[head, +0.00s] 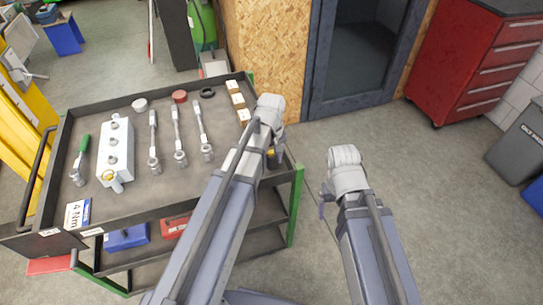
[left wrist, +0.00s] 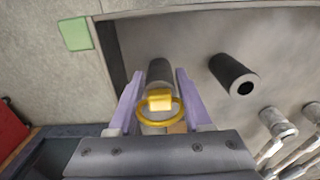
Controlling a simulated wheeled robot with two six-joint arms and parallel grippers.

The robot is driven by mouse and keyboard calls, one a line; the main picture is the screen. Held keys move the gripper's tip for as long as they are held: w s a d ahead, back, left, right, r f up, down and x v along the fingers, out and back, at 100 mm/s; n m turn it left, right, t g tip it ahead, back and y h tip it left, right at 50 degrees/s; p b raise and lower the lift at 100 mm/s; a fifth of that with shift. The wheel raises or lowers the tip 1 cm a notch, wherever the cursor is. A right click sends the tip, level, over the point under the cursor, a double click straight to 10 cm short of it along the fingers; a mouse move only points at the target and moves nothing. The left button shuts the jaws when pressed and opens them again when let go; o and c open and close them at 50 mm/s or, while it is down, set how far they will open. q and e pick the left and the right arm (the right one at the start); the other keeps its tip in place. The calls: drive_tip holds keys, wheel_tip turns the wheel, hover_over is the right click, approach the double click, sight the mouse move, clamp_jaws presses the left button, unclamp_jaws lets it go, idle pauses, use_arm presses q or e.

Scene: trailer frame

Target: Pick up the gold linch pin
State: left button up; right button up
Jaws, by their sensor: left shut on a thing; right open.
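The gold linch pin (left wrist: 160,103), with its yellow ring, sits between the purple fingers of my left gripper (left wrist: 158,88) in the left wrist view. The gripper is shut on it. In the head view my left gripper (head: 274,154) is at the right edge of the cart's top tray, mostly hidden by its own arm, with only a speck of gold showing. A dark cylinder (left wrist: 160,71) shows just beyond the pin. My right gripper (head: 324,198) is open and empty, out over the floor right of the cart.
The cart's dark tray (head: 140,195) holds a grey block (head: 116,150) with a gold ring at its front, several wrenches and small boxes (head: 238,100). Another dark cylinder (left wrist: 233,75) stands near the left gripper. A red drawer cabinet (head: 475,60) stands at the back right. The floor between is clear.

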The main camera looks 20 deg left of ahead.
use_arm(q)
drive_tip(key=shift+r, duration=0.1)
wheel_tip(320, 180, up, 10)
drive_tip(key=p, duration=1)
drive_tip(key=o, duration=0.6)
drive_tip(key=c, duration=0.6)
